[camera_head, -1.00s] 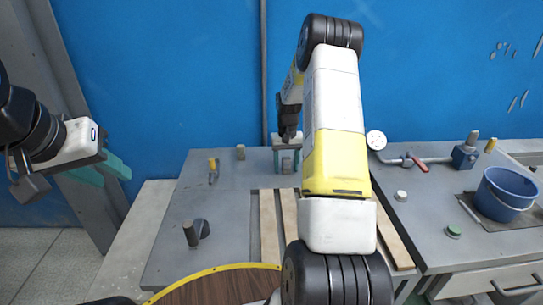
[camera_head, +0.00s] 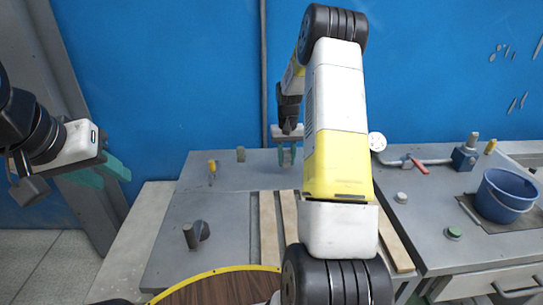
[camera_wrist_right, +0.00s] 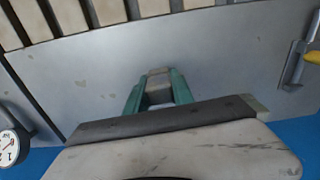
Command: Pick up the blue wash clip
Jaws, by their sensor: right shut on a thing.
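My right gripper (camera_head: 287,157) is above the back of the grey panel bed in the head view. In the right wrist view its teal fingers (camera_wrist_right: 158,97) are shut on a small grey block (camera_wrist_right: 159,92) with a beige end. No blue shows on this block, and part of it is hidden between the fingers. My left gripper (camera_head: 102,172) hangs at the left, away from the table, with its teal fingers apart and empty.
A yellow-handled clamp (camera_head: 212,167), a grey peg (camera_head: 240,155) and a dark clamp (camera_head: 190,236) stand on the grey bed (camera_head: 225,205). Wooden strips (camera_head: 269,225) lie in the middle. At right are a red-levered pipe (camera_head: 420,166) and a blue bucket (camera_head: 503,196).

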